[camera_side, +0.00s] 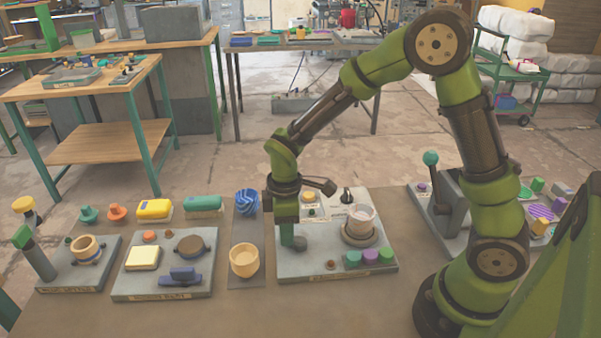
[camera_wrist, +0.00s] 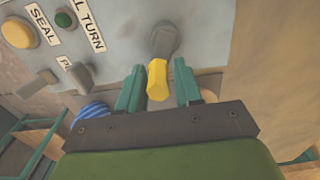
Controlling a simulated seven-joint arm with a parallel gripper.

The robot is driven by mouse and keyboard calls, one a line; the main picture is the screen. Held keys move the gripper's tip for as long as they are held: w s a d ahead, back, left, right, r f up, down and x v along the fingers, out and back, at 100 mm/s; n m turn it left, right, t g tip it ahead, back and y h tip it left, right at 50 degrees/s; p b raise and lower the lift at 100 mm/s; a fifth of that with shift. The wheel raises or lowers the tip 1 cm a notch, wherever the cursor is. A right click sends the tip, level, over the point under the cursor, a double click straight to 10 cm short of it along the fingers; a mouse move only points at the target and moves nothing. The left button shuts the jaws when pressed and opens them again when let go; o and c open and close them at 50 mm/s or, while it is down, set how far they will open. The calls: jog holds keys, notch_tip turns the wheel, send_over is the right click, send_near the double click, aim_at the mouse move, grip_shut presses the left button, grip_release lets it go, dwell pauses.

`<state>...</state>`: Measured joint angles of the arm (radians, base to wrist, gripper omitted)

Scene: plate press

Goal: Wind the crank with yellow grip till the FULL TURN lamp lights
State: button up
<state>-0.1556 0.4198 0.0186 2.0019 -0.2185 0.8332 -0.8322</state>
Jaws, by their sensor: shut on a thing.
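The yellow grip (camera_wrist: 157,79) of the crank shows between the two teal fingers of my gripper (camera_wrist: 158,85) in the wrist view, and the gripper is shut on it. The crank's grey arm (camera_wrist: 164,42) runs from the grip up to the grey panel. The FULL TURN label (camera_wrist: 88,25) is partly cut off at the top. A small dark green round lamp (camera_wrist: 65,20) beside it looks unlit. In the side view my gripper (camera_side: 291,238) points down at the left part of the grey press plate (camera_side: 320,268) and hides the crank.
A yellow disc (camera_wrist: 18,33) by the SEAL label and a small lever (camera_wrist: 78,74) sit near the crank. A cream cup (camera_side: 244,260) stands just left of the plate.

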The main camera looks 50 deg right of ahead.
jog(key=shift+o, duration=0.6)
jog(key=shift+d+f, duration=0.1)
jog(key=shift+d, duration=0.85)
jog(key=shift+s+d, duration=0.1)
jog(key=shift+d, duration=0.1)
jog(key=shift+d+f, duration=0.1)
jog(key=shift+d, duration=0.05)
jog(key=shift+s+d, duration=0.15)
jog(key=shift+d, duration=0.15)
grip_shut()
jog(key=shift+a, duration=0.25)
jog(key=shift+w+a+r, duration=0.2)
jog(key=shift+w+a, duration=0.25)
jog(key=shift+w, duration=0.2)
